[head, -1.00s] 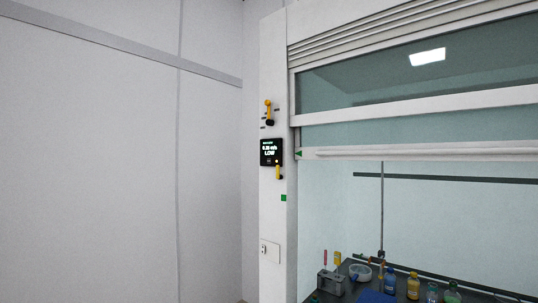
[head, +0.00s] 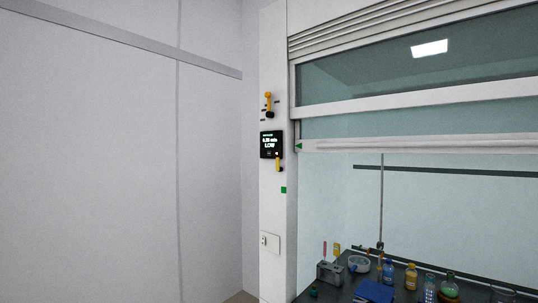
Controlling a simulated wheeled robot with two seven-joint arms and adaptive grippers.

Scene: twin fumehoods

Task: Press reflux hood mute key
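A small black monitor panel (head: 271,144) is mounted on the white left post of the fume hood (head: 410,145). Its screen shows a reading in small green and white text with the word LOW. A yellow handle (head: 278,161) overlaps its lower right corner. The mute key is too small to make out. Neither of my grippers is in view.
A yellow-handled valve (head: 268,104) sits above the panel. A green square (head: 284,190) and a socket plate (head: 270,243) are lower on the post. The raised sash (head: 420,144) leaves the hood open over a dark worktop with several bottles, a grey rack (head: 329,273) and a blue item (head: 374,291). Bare wall (head: 90,170) fills the left.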

